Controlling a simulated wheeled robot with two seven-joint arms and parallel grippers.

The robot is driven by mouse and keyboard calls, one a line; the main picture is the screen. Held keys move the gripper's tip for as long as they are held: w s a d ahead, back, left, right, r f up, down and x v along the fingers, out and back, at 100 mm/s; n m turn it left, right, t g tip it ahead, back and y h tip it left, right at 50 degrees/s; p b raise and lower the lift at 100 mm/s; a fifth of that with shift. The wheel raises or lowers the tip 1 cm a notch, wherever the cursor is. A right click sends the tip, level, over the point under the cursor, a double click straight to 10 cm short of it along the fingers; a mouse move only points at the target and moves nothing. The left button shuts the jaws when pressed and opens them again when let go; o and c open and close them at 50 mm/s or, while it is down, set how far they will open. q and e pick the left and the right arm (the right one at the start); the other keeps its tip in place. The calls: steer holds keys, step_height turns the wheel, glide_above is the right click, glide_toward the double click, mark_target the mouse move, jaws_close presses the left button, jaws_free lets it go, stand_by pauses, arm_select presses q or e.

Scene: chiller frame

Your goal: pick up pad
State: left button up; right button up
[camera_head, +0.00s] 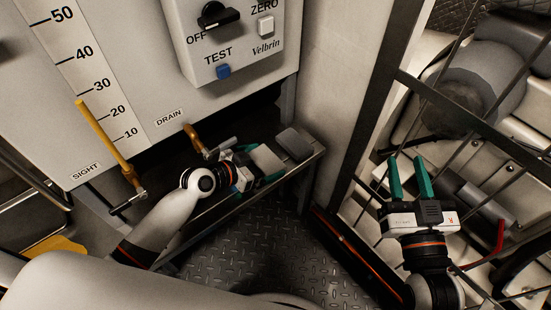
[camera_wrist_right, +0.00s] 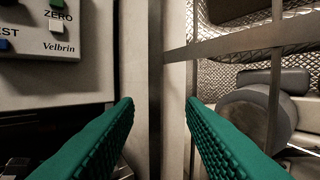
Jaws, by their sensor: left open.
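A dark grey rounded pad (camera_head: 295,143) lies near the right end of a narrow metal shelf (camera_head: 309,160) under the control panel. A lighter grey flat piece (camera_head: 266,159) sits just left of it, at my left gripper's fingers; I cannot tell which of the two is the task's pad. My left gripper (camera_head: 262,163) is open and low over the shelf, its green fingers on either side of the lighter piece. I see no clear grip. My right gripper (camera_head: 407,165) is open and empty in front of the barred frame; its green fingers show wide apart in the right wrist view (camera_wrist_right: 160,105).
The panel carries a DRAIN valve with an orange handle (camera_head: 193,137), close to my left gripper, and a yellow sight tube (camera_head: 103,137). Metal bars (camera_head: 462,118) and machinery stand at the right. The tread-plate floor (camera_head: 270,245) below the shelf is clear.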

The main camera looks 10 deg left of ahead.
arm_select(q)
steer(key=shift+w+d+f, duration=0.1)
steer(key=shift+w+d, duration=0.1)
steer(key=shift+w, duration=0.05)
steer(key=shift+c, duration=0.3)
steer(key=c, duration=0.5)
steer(key=shift+c, duration=0.2)
